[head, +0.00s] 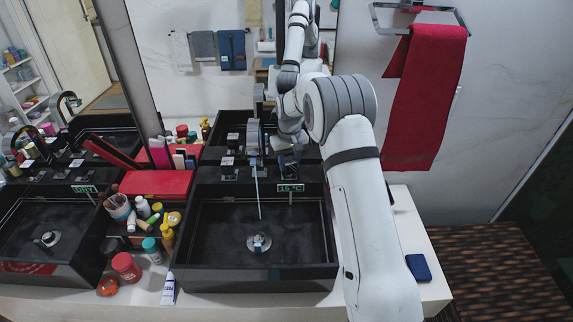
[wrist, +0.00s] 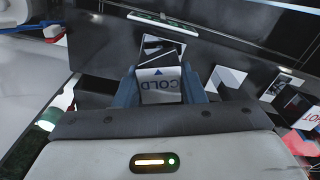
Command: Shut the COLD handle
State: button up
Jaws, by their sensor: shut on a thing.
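The COLD handle (wrist: 160,92) shows in the wrist view as a pale block lettered COLD with a blue arrow. It sits between the two fingers of my gripper (wrist: 161,88), which is shut on it. In the head view my gripper (head: 289,160) is at the back right of the right-hand sink (head: 330,230) and hides most of the handle. A thin stream of water (head: 257,192) falls from the faucet (head: 254,137) into this sink. The display (head: 290,188) reads 15 °C.
The HOT handle (head: 228,167) stands left of the faucet; its red lettering shows at the wrist view's right edge (wrist: 312,116). Bottles and jars crowd the counter between the sinks, beside a red box (head: 155,184). A red towel (head: 425,95) hangs at the right wall.

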jog(key=shift+f+m+b, duration=0.15)
jog(key=shift+m+b, duration=0.55)
jog(key=shift+m, duration=0.5)
jog(key=shift+r+m+b, duration=0.2)
jog(key=shift+m+b, duration=0.1)
jog(key=shift+m, duration=0.6)
jog(key=o, duration=1)
notch_tip(320, 180, up, 8)
jog(key=shift+f+b, duration=0.2)
jog(key=shift+b, duration=0.6)
jog(key=shift+r, duration=0.1)
